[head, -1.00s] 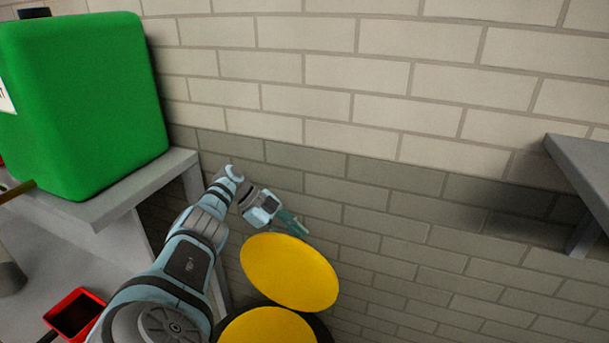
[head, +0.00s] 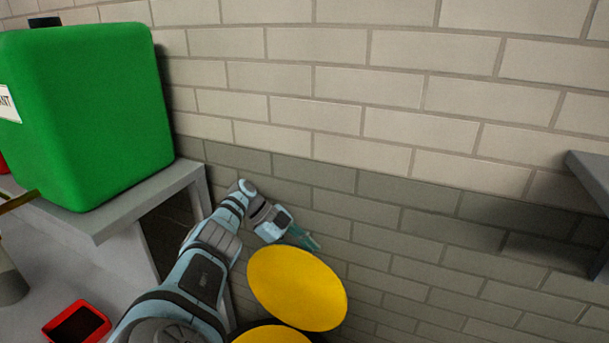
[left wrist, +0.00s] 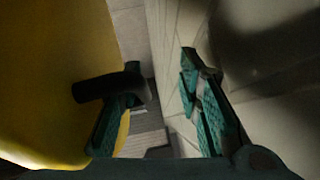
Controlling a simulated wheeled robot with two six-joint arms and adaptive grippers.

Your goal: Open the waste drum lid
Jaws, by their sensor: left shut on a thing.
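The yellow waste drum lid (head: 297,288) stands raised and tilted. A second yellow round surface, the waste drum (head: 272,336), shows below it, cut off by the bottom edge. My left gripper (head: 316,242) is at the lid's upper edge, on the wall side. In the left wrist view the lid (left wrist: 55,70) fills the left side, and a black handle (left wrist: 105,86) sticks out from it beside one finger. My right gripper is not in view.
A green tank (head: 100,115) stands on a grey bench (head: 150,200) at the left. A red bin (head: 76,324) is below it. A brick wall (head: 400,170) rises close behind the lid. A grey shelf (head: 592,175) juts in at the right.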

